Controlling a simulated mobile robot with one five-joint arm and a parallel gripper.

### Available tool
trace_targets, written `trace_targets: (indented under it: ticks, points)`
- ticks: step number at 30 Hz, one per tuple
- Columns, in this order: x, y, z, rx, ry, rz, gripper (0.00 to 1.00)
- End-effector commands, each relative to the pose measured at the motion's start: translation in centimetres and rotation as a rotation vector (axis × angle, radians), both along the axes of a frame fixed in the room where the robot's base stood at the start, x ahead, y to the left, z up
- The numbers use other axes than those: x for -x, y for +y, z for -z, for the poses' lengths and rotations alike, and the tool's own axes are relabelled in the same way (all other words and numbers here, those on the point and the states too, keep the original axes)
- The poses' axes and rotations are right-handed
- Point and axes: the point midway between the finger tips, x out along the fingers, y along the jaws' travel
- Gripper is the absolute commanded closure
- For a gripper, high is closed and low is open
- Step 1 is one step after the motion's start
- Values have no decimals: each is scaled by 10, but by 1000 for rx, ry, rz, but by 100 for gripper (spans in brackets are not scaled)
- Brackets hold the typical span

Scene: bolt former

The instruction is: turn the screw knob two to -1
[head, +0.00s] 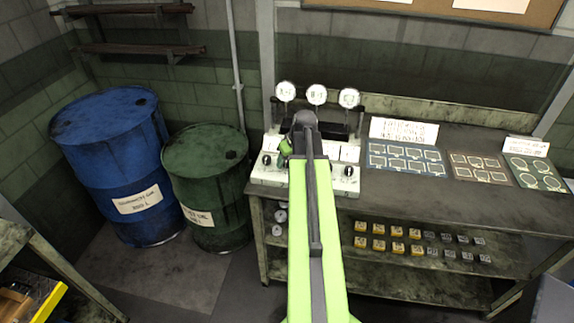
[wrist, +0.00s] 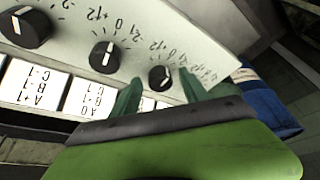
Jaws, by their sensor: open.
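The control panel (head: 300,172) stands on the bench in the head view, with black knobs at its left (head: 266,158) and right (head: 348,170); my arm hides the middle. The wrist view shows the panel upside down with three knobs: one at the left (wrist: 25,28), the middle knob (wrist: 104,56), screw knob two by its place, and a smaller one at the right (wrist: 159,77). The middle knob's white mark is nearly upright in the picture; its exact reading is unclear. My gripper (wrist: 158,80) is open, its green fingertips appearing either side of the right knob. I cannot tell whether they touch it.
Three round gauges (head: 317,95) stand above the panel. White label cards (wrist: 85,98) lie along the panel. A blue drum (head: 115,165) and a green drum (head: 208,180) stand left of the bench. Marked mats (head: 405,160) lie to the right; small blocks (head: 397,248) sit below.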

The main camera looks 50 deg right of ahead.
Motion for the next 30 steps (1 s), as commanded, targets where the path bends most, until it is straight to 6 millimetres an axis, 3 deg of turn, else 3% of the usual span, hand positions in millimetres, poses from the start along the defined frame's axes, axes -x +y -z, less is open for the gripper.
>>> trace_targets:
  ticks: [2,14,17,30]
  points:
    - [0,0,-1,0,0,0,49]
    - [1,-1,-1,0,0,1,100]
    - [2,7,-1,1,1,0,100]
    - [2,1,0,-2,1,151,100]
